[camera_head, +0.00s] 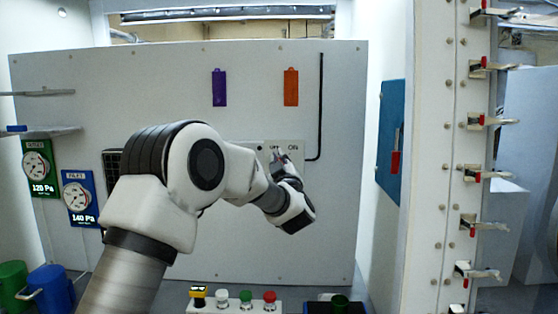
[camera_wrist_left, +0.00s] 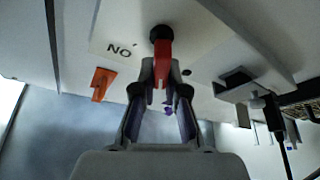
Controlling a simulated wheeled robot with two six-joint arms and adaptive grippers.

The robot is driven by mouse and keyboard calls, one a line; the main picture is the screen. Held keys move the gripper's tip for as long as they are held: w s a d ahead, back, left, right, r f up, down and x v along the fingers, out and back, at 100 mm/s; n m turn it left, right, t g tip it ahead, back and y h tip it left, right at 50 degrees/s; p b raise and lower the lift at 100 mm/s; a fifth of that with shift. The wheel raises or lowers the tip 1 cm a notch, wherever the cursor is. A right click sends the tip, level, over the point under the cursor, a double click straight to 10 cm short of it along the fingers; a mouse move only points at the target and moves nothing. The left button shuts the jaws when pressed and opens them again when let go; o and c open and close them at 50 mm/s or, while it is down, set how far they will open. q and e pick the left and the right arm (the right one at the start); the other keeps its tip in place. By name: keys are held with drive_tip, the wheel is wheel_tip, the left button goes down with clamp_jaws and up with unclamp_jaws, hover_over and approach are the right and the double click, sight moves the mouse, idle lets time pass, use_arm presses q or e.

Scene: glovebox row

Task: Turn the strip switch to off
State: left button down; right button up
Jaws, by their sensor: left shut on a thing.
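The strip switch shows in the left wrist view as a black round hub (camera_wrist_left: 161,33) with a red lever (camera_wrist_left: 163,62). My left gripper (camera_wrist_left: 162,72) is shut on the red lever, one fingertip on each side of it. The word ON appears upside down beside the hub. The lever is hidden there by my gripper and wrist. My right gripper is not in view.
A purple tag (camera_head: 219,88) and an orange tag (camera_head: 291,87) hang above the plate. A black rod (camera_head: 320,105) runs down to its right. Several push buttons (camera_head: 245,297) stand below. Two gauges (camera_head: 78,198) are at left; a blue panel (camera_head: 391,135) is at right.

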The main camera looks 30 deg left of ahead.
use_arm(q)
drive_tip(key=c, duration=1.2)
unclamp_jaws()
drive_tip(key=shift+w, duration=0.1)
drive_tip(key=v, duration=1.2)
drive_tip(key=shift+f, duration=0.1)
